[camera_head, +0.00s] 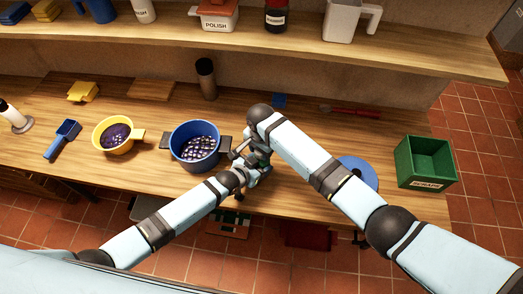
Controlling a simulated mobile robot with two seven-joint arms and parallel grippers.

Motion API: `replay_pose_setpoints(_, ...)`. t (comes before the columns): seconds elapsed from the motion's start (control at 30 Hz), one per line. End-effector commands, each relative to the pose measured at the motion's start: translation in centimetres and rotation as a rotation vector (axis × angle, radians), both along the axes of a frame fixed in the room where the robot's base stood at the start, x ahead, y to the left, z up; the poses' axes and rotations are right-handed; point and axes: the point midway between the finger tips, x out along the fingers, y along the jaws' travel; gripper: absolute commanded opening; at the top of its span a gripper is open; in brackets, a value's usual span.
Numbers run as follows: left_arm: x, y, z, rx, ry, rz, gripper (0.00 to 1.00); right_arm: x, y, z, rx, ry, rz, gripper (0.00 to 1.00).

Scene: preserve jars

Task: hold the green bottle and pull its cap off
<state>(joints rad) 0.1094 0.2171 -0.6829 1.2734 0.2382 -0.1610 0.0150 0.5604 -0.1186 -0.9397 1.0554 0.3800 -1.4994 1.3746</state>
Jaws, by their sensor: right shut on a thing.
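No green bottle or cap can be made out; my grippers and wrists cover the spot where they come together at the table's front edge. My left gripper (248,178) comes in from the lower left, just right of the blue pot. Its fingers are too small and overlapped to read. My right gripper (245,158) comes down from the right arm and meets it closely. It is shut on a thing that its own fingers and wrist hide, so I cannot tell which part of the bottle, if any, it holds.
A blue pot (176,140) of dark berries and a yellow pot (97,136) stand left on the table. A blue scoop (62,139) lies beyond. A green bin (425,162) and a blue round thing (360,170) are right. A brown cylinder (206,79) stands behind. A shelf (120,30) runs above.

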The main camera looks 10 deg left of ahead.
Motion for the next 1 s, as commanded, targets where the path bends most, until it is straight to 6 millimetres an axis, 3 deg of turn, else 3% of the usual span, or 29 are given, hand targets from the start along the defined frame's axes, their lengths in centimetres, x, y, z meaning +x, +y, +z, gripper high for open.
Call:
replay_pose_setpoints(0.03,0.00,0.01,0.00,0.000,0.000,0.000,0.44,0.00,0.01,0.01,0.000,0.000,0.000,0.25)
replay_pose_setpoints(0.1,0.00,0.02,0.00,0.000,0.000,0.000,0.28,0.00,0.01,0.01,0.000,0.000,0.000,0.25)
replay_pose_setpoints(0.13,0.00,0.02,0.00,0.000,0.000,0.000,0.26,0.00,0.01,0.01,0.000,0.000,0.000,0.25)
replay_pose_setpoints(0.7,0.00,0.03,-0.12,0.000,0.000,0.000,0.26,0.00,0.01,0.01,0.000,0.000,0.000,0.25)
replay_pose_setpoints(0.73,0.00,0.03,-0.14,0.001,0.001,0.000,0.26,0.00,0.01,0.00,0.000,0.000,0.000,0.41)
replay_pose_setpoints(0.83,-0.02,0.03,-0.14,0.001,0.001,0.000,0.26,0.00,0.01,0.00,0.000,0.000,0.000,0.18)
replay_pose_setpoints(1.0,-0.03,0.03,-0.17,0.001,0.001,0.000,0.26,0.00,0.02,0.09,0.000,0.000,0.000,0.15)
